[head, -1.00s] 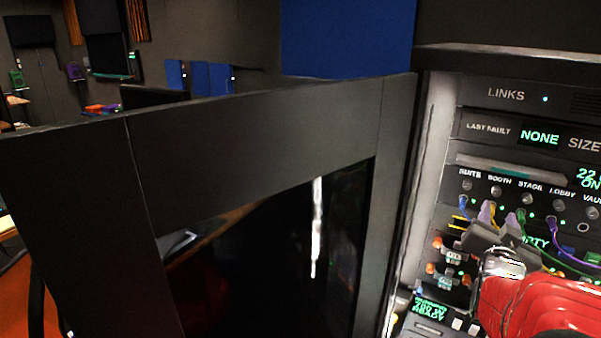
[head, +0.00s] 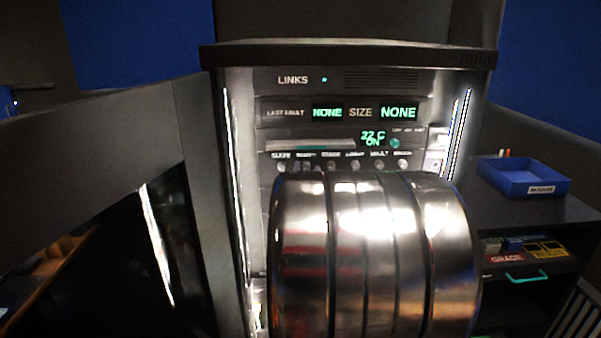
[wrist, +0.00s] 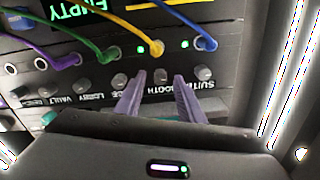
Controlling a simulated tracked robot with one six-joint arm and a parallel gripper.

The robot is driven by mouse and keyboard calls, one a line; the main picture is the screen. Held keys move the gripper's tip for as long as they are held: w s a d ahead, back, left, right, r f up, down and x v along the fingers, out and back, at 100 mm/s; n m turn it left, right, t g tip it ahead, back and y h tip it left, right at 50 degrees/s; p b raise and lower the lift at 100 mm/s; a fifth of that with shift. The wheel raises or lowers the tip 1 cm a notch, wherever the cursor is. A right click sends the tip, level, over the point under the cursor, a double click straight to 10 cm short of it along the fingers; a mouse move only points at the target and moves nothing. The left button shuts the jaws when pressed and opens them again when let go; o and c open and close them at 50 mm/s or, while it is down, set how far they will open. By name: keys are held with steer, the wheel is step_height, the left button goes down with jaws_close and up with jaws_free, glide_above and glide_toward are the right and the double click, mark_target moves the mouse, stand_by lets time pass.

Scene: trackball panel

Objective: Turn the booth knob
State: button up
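The booth knob (wrist: 160,76) is a small grey knob in the panel's knob row. In the wrist view, which shows the panel upside down, its label is partly covered. My gripper (wrist: 160,75) is open, with one purple finger on each side of this knob and gaps showing. I cannot tell whether the fingertips reach past its face. The suite knob (wrist: 205,73) is just outside one finger and the stage knob (wrist: 119,80) outside the other. In the head view, my arm's large metal link covers the lower panel and hides most of the gripper.
Coloured cables, including a blue one (wrist: 198,22) and a yellow one (wrist: 138,30), plug in near the knobs. The LINKS panel (head: 350,78) stands between side walls under an overhanging top. A blue tray (head: 523,180) sits on a counter at right.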

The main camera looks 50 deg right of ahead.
jaws_close()
steer(key=shift+a, duration=0.1)
stand_by(0.6)
